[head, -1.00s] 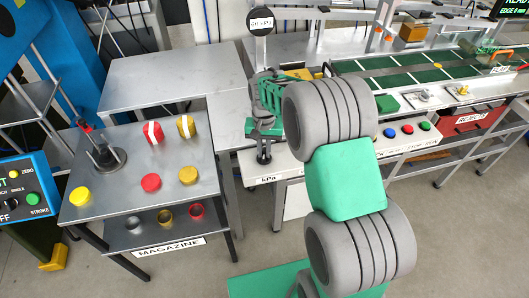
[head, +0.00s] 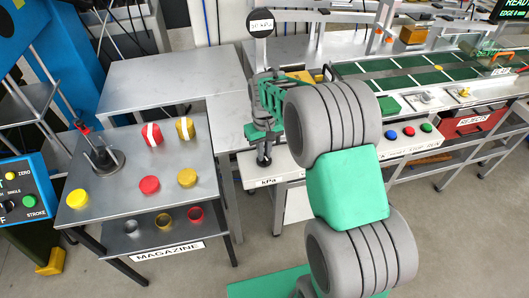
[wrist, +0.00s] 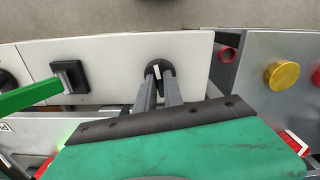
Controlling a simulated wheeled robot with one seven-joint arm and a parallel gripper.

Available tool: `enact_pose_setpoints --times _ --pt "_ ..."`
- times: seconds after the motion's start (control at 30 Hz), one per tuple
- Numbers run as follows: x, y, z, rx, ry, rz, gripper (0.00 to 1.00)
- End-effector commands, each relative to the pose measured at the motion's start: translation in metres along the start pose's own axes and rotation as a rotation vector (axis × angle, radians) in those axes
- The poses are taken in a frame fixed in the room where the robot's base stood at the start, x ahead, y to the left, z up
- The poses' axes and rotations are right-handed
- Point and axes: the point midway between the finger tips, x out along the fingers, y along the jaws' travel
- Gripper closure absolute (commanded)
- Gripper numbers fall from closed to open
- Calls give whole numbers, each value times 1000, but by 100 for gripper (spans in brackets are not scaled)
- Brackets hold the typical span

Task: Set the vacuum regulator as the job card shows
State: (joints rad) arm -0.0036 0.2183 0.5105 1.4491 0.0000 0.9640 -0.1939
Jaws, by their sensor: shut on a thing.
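The regulator knob (wrist: 152,68) is a small black round knob with a white mark, on a white panel in the wrist view. My gripper (wrist: 166,80) is shut on it, its two grey fingers close together and hiding part of it. In the head view my gripper (head: 264,157) reaches down to the panel behind the "kPa" label (head: 267,181). A round white dial (head: 261,24) on a post above shows a kPa reading, too small to read surely. I cannot make out a job card.
A black square fitting (wrist: 69,75) with a green lever sits left of the knob in the wrist view. The magazine table (head: 115,205) with red and yellow tins stands left. Blue, red and green buttons (head: 408,132) lie right, by the green conveyor (head: 420,75).

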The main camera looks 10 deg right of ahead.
Motion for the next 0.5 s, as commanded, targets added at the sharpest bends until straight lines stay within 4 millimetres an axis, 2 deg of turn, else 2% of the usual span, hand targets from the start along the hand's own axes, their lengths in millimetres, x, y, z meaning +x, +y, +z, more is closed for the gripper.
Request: enact_pose_setpoints --times 0.27,0.3,0.5 --pt "-1 0 -1 0 2 0 100" --pt "-1 0 -1 0 2 0 87" --pt "-1 0 0 1 1 0 71"
